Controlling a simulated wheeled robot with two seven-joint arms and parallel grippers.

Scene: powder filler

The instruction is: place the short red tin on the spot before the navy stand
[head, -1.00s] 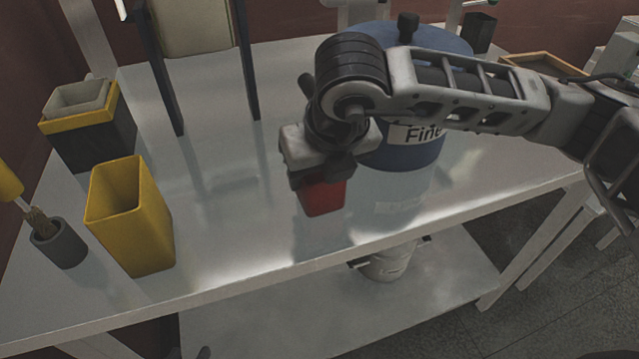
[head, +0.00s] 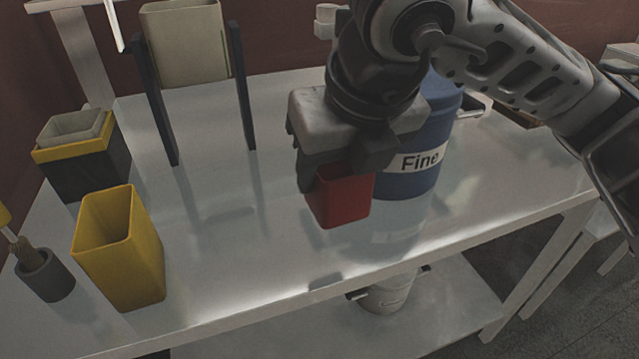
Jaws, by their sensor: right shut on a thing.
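The short red tin (head: 342,203) hangs upright in my right gripper (head: 342,168), which is shut on its upper part. The tin is held above the white table, with a dark shadow below it near the front edge. The navy stand (head: 244,95) is at the upper left, two dark uprights carrying a beige hopper (head: 183,42). The tin is in front and to the right of the stand. The table between the stand's legs and in front of them is bare apart from faint reflections; I cannot make out a marked spot. My left gripper is not in view.
A tall yellow tin (head: 121,255) stands at front left, beside a grey cup with a brush (head: 47,277). A dark box with a yellow band (head: 84,160) is behind them. A blue drum labelled "Fine" (head: 409,185) stands behind and right of the red tin. The table (head: 225,262) is clear in the middle.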

